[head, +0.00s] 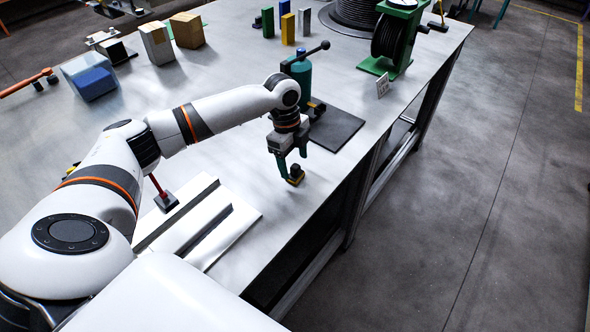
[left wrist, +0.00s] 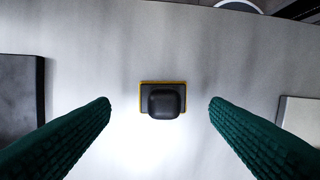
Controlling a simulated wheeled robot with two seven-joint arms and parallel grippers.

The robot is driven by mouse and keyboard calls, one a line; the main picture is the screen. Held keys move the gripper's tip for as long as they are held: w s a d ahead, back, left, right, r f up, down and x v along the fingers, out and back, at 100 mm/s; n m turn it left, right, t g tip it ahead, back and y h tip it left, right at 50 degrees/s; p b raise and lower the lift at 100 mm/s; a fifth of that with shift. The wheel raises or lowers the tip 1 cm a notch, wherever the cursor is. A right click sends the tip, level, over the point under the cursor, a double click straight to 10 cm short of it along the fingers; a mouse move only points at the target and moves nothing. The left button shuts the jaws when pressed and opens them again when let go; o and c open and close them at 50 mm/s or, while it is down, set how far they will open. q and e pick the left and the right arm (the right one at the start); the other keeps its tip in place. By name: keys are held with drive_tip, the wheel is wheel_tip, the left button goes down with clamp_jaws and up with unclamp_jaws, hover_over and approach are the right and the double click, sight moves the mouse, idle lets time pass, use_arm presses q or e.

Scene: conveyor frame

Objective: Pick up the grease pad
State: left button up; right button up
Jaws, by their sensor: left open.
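The grease pad (head: 296,177) is a small dark block with a yellow edge, lying on the grey table near its front edge. In the left wrist view the grease pad (left wrist: 163,99) shows from above as a black rounded knob on a dark, yellow-rimmed rectangular base. My left gripper (head: 292,168) points down at it with green fingers. In the left wrist view the left gripper (left wrist: 160,103) is open, with one finger on each side of the pad and clear gaps between; the fingers do not touch it. My right gripper is not in view.
A dark mat (head: 339,131) and a teal pump with a lever (head: 301,72) lie beyond the gripper. Pale metal profiles (head: 193,226) and a red-handled tool (head: 166,201) lie to the left. A green reel stand (head: 394,42) stands farther back. Table around the pad is bare.

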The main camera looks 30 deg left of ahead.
sight(295, 165)
use_arm(q)
drive_tip(key=shift+s+d+f+p, duration=0.15)
drive_tip(key=shift+d+f, duration=0.05)
drive_tip(key=shift+f, duration=0.3)
drive_tip(key=shift+s+d+f+p, duration=0.1)
drive_tip(key=shift+d+f+p, duration=0.1)
drive_tip(key=shift+f, duration=0.6)
drive_tip(key=shift+w+f, duration=0.1)
drive_tip(key=shift+f, duration=0.1)
drive_tip(key=shift+c, duration=0.3)
drive_tip(key=c, duration=1)
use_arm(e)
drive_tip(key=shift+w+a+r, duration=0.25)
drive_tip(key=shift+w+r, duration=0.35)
use_arm(q)
drive_tip(key=shift+r, duration=0.1)
